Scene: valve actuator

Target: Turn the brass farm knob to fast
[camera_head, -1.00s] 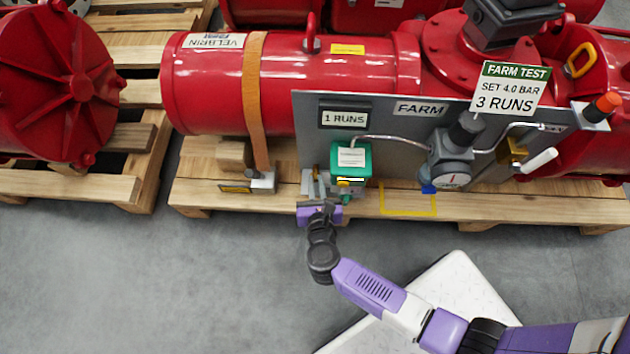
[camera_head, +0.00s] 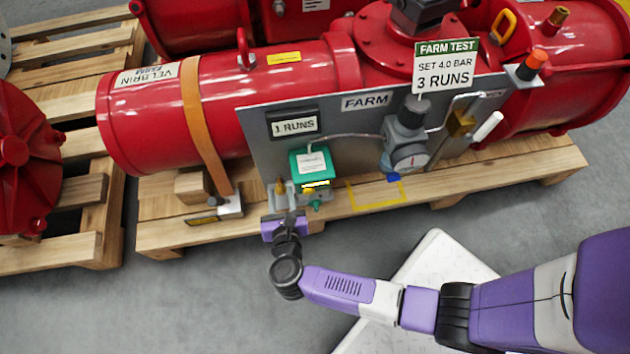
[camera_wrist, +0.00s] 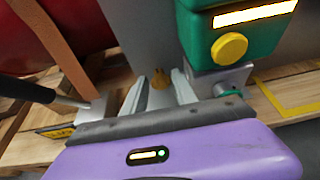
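My gripper (camera_wrist: 160,84) is open, with a pale finger on each side of that gap. Any "fast" marking is not readable.
The green box has a round yellow button (camera_wrist: 229,47), close right of my fingers. A grey clamp block (camera_head: 230,206) and orange strap (camera_head: 202,130) are to the left. A gauge (camera_head: 409,157) and another brass fitting (camera_head: 461,123) are further right.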

